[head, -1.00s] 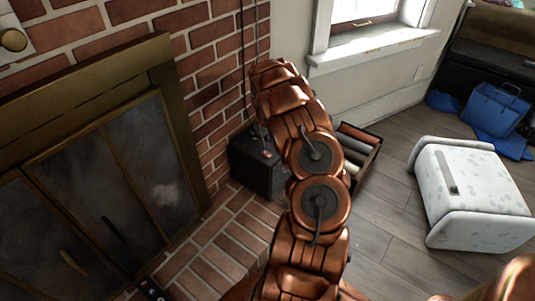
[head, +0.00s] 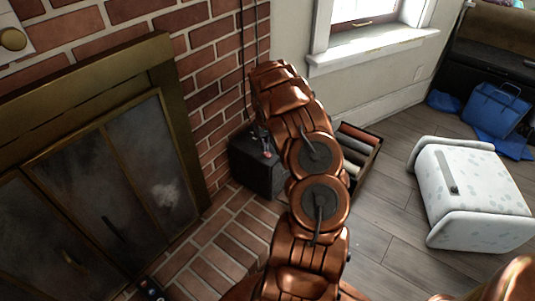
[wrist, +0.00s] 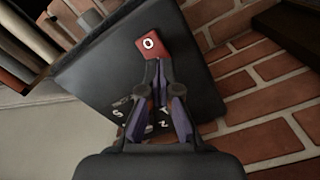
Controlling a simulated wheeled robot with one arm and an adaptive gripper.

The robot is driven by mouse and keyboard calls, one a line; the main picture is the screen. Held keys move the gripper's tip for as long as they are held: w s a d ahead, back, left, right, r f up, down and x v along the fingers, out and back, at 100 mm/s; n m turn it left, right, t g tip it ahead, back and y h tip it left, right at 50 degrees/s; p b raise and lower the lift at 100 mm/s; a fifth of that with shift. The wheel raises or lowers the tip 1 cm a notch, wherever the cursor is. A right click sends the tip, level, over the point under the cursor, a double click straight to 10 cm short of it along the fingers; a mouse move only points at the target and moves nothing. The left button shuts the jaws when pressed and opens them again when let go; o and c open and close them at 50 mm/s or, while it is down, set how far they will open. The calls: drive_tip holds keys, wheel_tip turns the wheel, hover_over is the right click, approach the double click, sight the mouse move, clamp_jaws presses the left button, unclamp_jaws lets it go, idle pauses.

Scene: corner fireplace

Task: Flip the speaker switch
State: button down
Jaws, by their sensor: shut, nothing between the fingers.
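The speaker is a black box (head: 250,174) standing on the brick hearth beside the brick wall. In the wrist view its dark face (wrist: 105,75) fills the middle, with some white lettering partly hidden behind my fingers. The red switch (wrist: 149,42) with a white ring mark sits near the edge of that face. It also shows as a small red spot in the head view (head: 267,154). My gripper (wrist: 158,66) is shut and empty, its fingertips just below the red switch in the wrist view. I cannot tell whether they touch it.
A crate of rolled items (head: 358,147) stands right of the speaker, partly behind my arm. The fireplace doors (head: 100,190) are at the left. A white spotted stool (head: 470,195) and a blue bag (head: 495,108) are at the right. Wooden floor between is clear.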

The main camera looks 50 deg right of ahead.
drive_tip(key=shift+f, duration=0.8)
idle(0.4)
drive_tip(key=shift+r+p, duration=0.7)
drive_tip(key=shift+r, duration=2.8)
drive_tip(key=shift+r, duration=0.1)
